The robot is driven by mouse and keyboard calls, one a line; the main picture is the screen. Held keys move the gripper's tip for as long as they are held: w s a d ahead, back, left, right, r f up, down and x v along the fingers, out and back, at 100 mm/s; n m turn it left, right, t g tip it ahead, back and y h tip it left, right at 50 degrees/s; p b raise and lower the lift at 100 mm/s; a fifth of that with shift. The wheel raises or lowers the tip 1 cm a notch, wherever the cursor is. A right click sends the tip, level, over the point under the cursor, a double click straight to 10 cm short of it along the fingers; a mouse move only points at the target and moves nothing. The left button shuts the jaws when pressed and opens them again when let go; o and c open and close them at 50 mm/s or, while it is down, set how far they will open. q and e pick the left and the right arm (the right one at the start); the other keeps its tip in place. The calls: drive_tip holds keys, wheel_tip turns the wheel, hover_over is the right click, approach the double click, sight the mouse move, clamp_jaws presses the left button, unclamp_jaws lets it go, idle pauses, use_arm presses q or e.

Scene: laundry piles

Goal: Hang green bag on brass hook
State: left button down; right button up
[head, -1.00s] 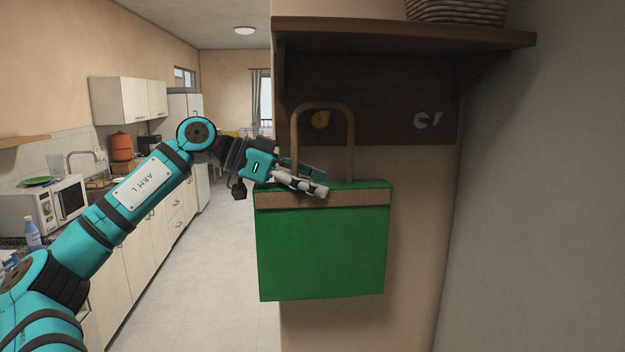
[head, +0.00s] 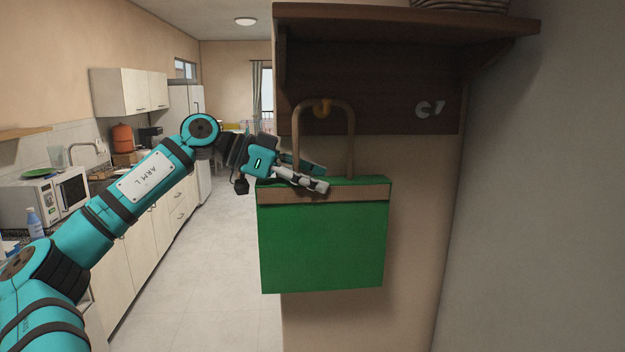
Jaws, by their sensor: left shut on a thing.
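The green bag (head: 322,245) has a tan band along its top and a brown looped handle (head: 350,145). It is upright in front of the wall. My left gripper (head: 316,180) is shut on the bag near its top edge, inside the handle's loop as seen here. The brass hook (head: 322,112) is on the dark wooden board, just at the top of the loop and partly overlapped by it. I cannot tell whether the handle rests on the hook. My right gripper is not in view.
A silver hook (head: 430,110) is on the same board (head: 385,115), to the right. A wooden shelf (head: 410,28) with a wicker basket (head: 460,5) juts out above. A grey wall closes the right side. The kitchen counter and open floor (head: 215,270) are at left.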

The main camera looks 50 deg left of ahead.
use_arm(q)
drive_tip(key=c, duration=0.5)
unclamp_jaws()
drive_tip(key=v, duration=1.2)
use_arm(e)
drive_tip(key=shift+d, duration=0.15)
